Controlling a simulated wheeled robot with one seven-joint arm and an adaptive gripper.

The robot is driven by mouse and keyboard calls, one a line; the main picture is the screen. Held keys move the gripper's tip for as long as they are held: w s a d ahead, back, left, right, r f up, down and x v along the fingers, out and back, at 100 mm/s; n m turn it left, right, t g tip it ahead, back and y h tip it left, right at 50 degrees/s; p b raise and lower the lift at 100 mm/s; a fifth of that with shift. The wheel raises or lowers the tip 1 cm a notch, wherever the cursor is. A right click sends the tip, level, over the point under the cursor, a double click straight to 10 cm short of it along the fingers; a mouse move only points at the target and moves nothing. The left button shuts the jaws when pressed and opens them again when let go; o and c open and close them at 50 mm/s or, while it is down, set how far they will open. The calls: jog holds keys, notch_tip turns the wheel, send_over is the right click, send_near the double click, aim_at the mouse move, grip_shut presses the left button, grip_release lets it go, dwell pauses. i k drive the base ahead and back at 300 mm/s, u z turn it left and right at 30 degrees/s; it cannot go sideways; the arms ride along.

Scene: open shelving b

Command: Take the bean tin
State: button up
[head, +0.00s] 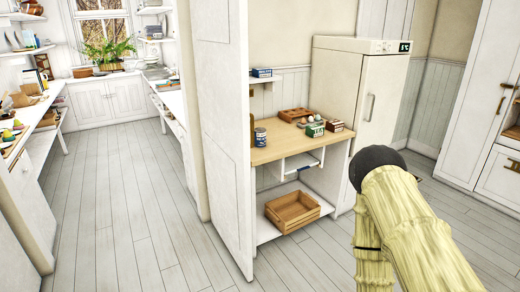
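A small blue tin (260,137) with a pale band stands upright at the left end of the wooden worktop. It may be the bean tin, but its label is too small to read. My arm rises at the lower right of the head view, well to the right of the tin and nearer the camera. My gripper is not visible in this view. Nothing covers the tin.
The worktop (262,156) also bears a wooden tray (293,115), a green box (315,130) and a red-brown box (335,126). A white partition (222,150) stands close on its left, a white fridge (352,88) on its right. A crate (293,211) sits below. The floor in front is clear.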

aim_at(260, 134)
jog(key=u, duration=0.2)
jog(key=k, duration=0.3)
jog(key=z, duration=1.15)
jog(key=i, duration=1.6)
jog(key=u, duration=0.65)
